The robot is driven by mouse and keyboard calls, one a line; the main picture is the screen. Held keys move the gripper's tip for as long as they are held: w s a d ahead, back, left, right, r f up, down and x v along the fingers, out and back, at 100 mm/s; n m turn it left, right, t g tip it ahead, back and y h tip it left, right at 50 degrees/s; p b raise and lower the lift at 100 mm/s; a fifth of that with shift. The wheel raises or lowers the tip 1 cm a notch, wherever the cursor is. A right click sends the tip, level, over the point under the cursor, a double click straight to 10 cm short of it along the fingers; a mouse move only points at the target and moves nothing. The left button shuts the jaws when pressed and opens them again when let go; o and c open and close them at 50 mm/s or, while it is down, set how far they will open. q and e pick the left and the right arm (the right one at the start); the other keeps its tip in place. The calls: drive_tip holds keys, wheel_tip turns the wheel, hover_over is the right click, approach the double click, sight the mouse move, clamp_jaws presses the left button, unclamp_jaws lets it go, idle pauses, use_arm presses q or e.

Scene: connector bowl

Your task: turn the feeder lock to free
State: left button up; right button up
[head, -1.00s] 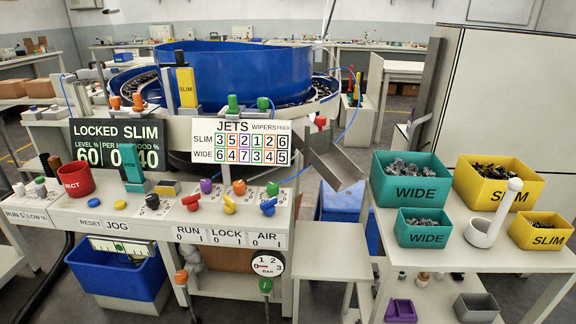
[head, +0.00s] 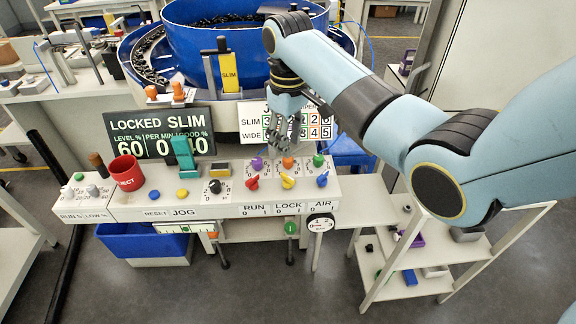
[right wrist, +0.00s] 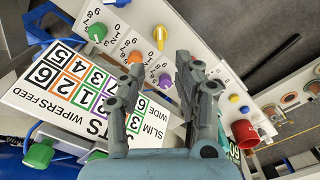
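The feeder lock is the yellow switch (head: 288,182) above the LOCK label on the console, between the red RUN switch (head: 252,183) and the blue AIR switch (head: 322,181). Its handle sits at a slant; its exact setting is too small to read. The screen (head: 160,133) reads LOCKED SLIM. My right gripper (head: 287,140) hangs above and behind the switch row, before the JETS panel, touching no switch. In the right wrist view its fingers (right wrist: 158,66) are apart and empty, with the yellow switch (right wrist: 159,38) beyond the tips. My left gripper is out of view.
Purple (head: 257,163), orange (head: 288,162) and green (head: 318,160) knobs stand just behind the switches. The JETS panel (head: 252,123) is partly hidden by my right gripper. A red cup (head: 127,173) and a teal lever (head: 184,155) stand on the left.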

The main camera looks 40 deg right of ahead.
sight(288, 176)
wheel_tip(288, 176, down, 10)
drive_tip(key=shift+f, duration=0.25)
drive_tip(key=shift+c, duration=0.2)
clamp_jaws()
